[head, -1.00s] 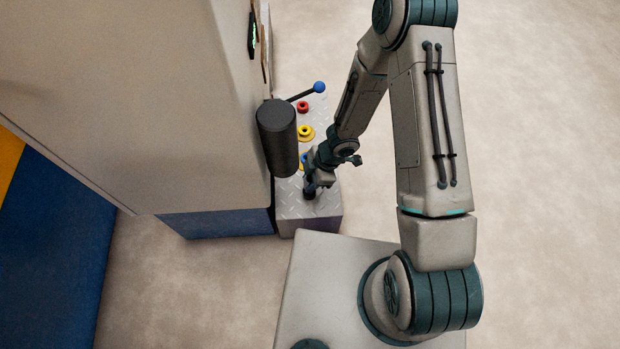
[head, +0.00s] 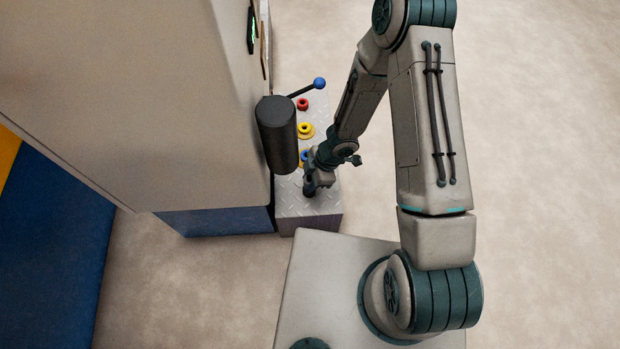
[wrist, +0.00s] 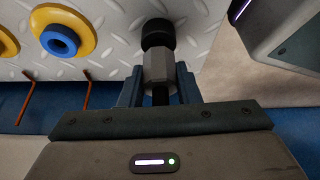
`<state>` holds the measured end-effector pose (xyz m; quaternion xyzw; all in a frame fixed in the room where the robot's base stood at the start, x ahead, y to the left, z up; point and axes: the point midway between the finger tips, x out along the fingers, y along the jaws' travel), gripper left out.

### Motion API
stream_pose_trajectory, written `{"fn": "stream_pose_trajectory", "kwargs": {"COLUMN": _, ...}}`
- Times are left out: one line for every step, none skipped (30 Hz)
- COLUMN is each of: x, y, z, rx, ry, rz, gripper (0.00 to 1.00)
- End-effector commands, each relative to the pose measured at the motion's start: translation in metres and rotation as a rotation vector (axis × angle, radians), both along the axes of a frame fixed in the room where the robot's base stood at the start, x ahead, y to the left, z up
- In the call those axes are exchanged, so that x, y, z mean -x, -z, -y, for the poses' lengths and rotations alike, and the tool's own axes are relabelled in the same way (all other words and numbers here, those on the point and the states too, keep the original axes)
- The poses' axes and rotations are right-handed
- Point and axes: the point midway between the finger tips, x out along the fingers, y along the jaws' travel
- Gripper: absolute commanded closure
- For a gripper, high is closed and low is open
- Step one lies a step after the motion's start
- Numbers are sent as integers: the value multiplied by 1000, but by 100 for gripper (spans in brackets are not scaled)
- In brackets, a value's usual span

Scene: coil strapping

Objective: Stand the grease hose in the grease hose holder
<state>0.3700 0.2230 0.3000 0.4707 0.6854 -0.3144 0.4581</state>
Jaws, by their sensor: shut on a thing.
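The grease hose, seen as a hex metal fitting (wrist: 158,68) with a black round end, is between the fingers of my gripper (wrist: 158,92) in the wrist view. Its black end points away from the gripper, over the tread-plate top. In the head view my gripper (head: 313,182) is low over the near end of the plate, and the hose is mostly hidden. A blue ring on a yellow round base (wrist: 62,40) lies left of the hose in the wrist view, apart from it. I cannot tell which fixture is the grease hose holder.
The tread-plate bench (head: 312,206) also bears a yellow ring (head: 305,130), a red ring (head: 302,104) and a blue-knobbed lever (head: 319,83). A thick black cylinder (head: 278,138) on the big grey machine (head: 130,100) hangs close left of my gripper. Open floor lies right.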

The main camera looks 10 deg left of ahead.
Motion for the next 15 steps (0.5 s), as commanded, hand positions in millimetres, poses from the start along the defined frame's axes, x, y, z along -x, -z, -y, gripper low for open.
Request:
{"fn": "stream_pose_trajectory", "kwargs": {"x": 0, "y": 3, "z": 0, "rx": 0, "ry": 0, "rz": 0, "gripper": 100}}
{"fn": "stream_pose_trajectory", "kwargs": {"x": 0, "y": 4, "z": 0, "rx": 0, "ry": 0, "rz": 0, "gripper": 100}}
{"fn": "stream_pose_trajectory", "kwargs": {"x": 0, "y": 5, "z": 0, "rx": 0, "ry": 0, "rz": 0, "gripper": 100}}
{"fn": "stream_pose_trajectory", "kwargs": {"x": 0, "y": 6, "z": 0, "rx": 0, "ry": 0, "rz": 0, "gripper": 100}}
{"fn": "stream_pose_trajectory", "kwargs": {"x": 0, "y": 7, "z": 0, "rx": 0, "ry": 0, "rz": 0, "gripper": 100}}
{"fn": "stream_pose_trajectory", "kwargs": {"x": 0, "y": 8, "z": 0, "rx": 0, "ry": -1, "rz": 0, "gripper": 100}}
{"fn": "stream_pose_trajectory", "kwargs": {"x": 0, "y": 9, "z": 0, "rx": 0, "ry": 0, "rz": 0, "gripper": 100}}
{"fn": "stream_pose_trajectory", "kwargs": {"x": 0, "y": 10, "z": 0, "rx": 0, "ry": 0, "rz": 0, "gripper": 100}}
{"fn": "stream_pose_trajectory", "kwargs": {"x": 0, "y": 11, "z": 0, "rx": 0, "ry": 0, "rz": 0, "gripper": 100}}
{"fn": "stream_pose_trajectory", "kwargs": {"x": 0, "y": 12, "z": 0, "rx": 0, "ry": 0, "rz": 0, "gripper": 100}}
{"fn": "stream_pose_trajectory", "kwargs": {"x": 0, "y": 13, "z": 0, "rx": 0, "ry": 0, "rz": 0, "gripper": 100}}
{"fn": "stream_pose_trajectory", "kwargs": {"x": 0, "y": 14, "z": 0, "rx": 0, "ry": 1, "rz": 0, "gripper": 100}}
{"fn": "stream_pose_trajectory", "kwargs": {"x": 0, "y": 15, "z": 0, "rx": 0, "ry": 1, "rz": 0, "gripper": 100}}
{"fn": "stream_pose_trajectory", "kwargs": {"x": 0, "y": 16, "z": 0, "rx": 0, "ry": 1, "rz": 0, "gripper": 100}}
{"fn": "stream_pose_trajectory", "kwargs": {"x": 0, "y": 17, "z": 0, "rx": 0, "ry": 1, "rz": 0, "gripper": 100}}
